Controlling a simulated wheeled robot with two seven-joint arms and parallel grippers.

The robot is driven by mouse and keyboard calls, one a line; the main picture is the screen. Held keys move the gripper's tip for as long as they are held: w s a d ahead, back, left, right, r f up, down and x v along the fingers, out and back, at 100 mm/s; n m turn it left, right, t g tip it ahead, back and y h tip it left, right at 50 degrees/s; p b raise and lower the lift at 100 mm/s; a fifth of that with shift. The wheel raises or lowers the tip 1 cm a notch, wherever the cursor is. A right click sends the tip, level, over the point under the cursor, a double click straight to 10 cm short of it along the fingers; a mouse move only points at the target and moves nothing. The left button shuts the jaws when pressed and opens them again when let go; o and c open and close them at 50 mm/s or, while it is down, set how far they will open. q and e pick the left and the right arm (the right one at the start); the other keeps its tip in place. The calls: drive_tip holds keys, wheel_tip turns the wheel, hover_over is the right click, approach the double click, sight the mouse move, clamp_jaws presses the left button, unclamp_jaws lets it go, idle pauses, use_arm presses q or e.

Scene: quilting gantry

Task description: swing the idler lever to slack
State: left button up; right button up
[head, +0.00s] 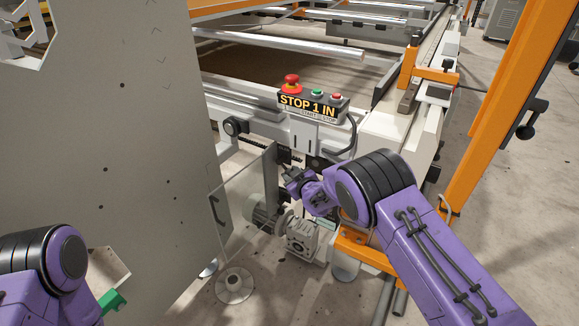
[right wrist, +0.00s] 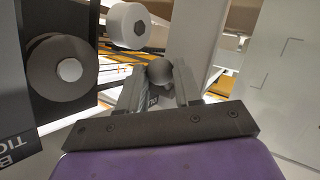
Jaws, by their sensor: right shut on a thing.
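My right gripper (head: 291,178) is at the machine's end, below the STOP 1 IN control box. In the right wrist view its two grey fingers (right wrist: 159,88) stand on either side of a grey ball knob (right wrist: 160,71), and they are shut on it. I take the knob to be the end of the idler lever; the rest of the lever is hidden behind the gripper. In the head view the knob is too small and covered to make out.
The control box (head: 309,106) has a red mushroom button. A clear guard panel (head: 240,200) and a motor with gearbox (head: 305,238) are close by the right gripper. An orange post (head: 500,120) stands right. In the wrist view, a white roller (right wrist: 130,26) and dark disc (right wrist: 62,72) are near.

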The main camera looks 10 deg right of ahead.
drive_tip(key=shift+s+d+r+n+g+h+p, duration=0.2)
drive_tip(key=shift+r+n+g+h+p, duration=0.25)
drive_tip(key=shift+g+p, duration=0.6)
drive_tip(key=shift+h, duration=0.25)
drive_tip(key=o, duration=0.8)
drive_tip(key=shift+c, duration=0.2)
drive_tip(key=shift+r, duration=0.1)
drive_tip(key=p+v, duration=0.3)
drive_tip(key=v, duration=0.7)
drive_tip(key=shift+s, duration=0.25)
